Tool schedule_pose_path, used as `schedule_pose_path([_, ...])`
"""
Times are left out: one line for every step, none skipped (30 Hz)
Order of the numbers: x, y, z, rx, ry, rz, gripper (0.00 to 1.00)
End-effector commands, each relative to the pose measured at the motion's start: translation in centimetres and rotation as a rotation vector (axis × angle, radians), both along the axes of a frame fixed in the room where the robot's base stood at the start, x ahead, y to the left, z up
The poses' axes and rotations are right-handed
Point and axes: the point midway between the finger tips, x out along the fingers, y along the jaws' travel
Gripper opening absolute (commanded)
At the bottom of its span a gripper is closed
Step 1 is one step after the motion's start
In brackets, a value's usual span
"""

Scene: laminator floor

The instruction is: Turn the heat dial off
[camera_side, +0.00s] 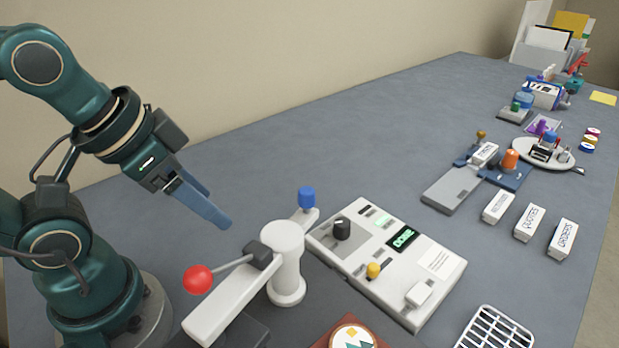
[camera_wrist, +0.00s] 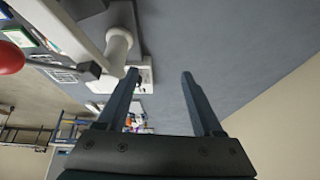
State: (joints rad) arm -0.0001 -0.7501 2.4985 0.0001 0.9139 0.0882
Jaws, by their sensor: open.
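The heat dial looks to be the black knob (camera_side: 342,228) on the grey plate at the near left of the white control panel (camera_side: 440,262). A small display on the panel glows green. My gripper (camera_side: 222,222) is open and empty in the air, left of the panel and apart from the dial. In the wrist view, the two fingers (camera_wrist: 160,74) are spread with nothing between them. The panel (camera_wrist: 147,76) is partly hidden there behind the left finger. I cannot read the dial's setting.
A white post (camera_side: 286,265) with a long arm, a red ball handle (camera_side: 198,279) and a blue knob (camera_side: 307,197) stands between my gripper and the panel. A yellow knob (camera_side: 374,270) is on the panel. White labelled blocks (camera_side: 529,222) and a wire rack (camera_side: 494,330) lie right.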

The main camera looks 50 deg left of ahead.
Motion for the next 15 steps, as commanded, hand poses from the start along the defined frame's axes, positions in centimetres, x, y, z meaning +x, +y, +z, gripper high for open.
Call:
schedule_pose_path([0.1, 0.0, 0.4, 0.023, -0.005, -0.045, 0.68])
schedule_pose_path([0.3, 0.0, 0.8, 0.043, -0.013, -0.080, 0.68])
schedule_pose_path([0.6, 0.0, 1.5, 0.070, -0.022, -0.132, 0.68])
schedule_pose_path([0.9, 0.0, 2.0, 0.093, -0.023, -0.174, 0.68])
schedule_pose_path([1.3, 0.0, 2.5, 0.116, -0.022, -0.218, 0.68])
schedule_pose_path([1.8, -0.1, 3.2, 0.145, -0.016, -0.281, 0.68])
schedule_pose_path([2.2, -0.1, 3.6, 0.167, -0.013, -0.327, 0.68])
schedule_pose_path([2.7, -0.2, 4.0, 0.188, -0.007, -0.372, 0.68])
schedule_pose_path([3.3, -0.3, 4.6, 0.216, 0.002, -0.432, 0.68])
schedule_pose_path([3.8, -0.4, 4.9, 0.235, 0.010, -0.479, 0.68])
schedule_pose_path([4.4, -0.5, 5.2, 0.254, 0.018, -0.524, 0.68])
schedule_pose_path([5.1, -0.6, 5.6, 0.277, 0.029, -0.585, 0.68])
schedule_pose_path([5.7, -0.7, 5.9, 0.295, 0.038, -0.633, 0.68])
schedule_pose_path([6.3, -0.9, 6.0, 0.312, 0.049, -0.681, 0.68])
schedule_pose_path([7.2, -1.1, 6.3, 0.334, 0.061, -0.745, 0.68])
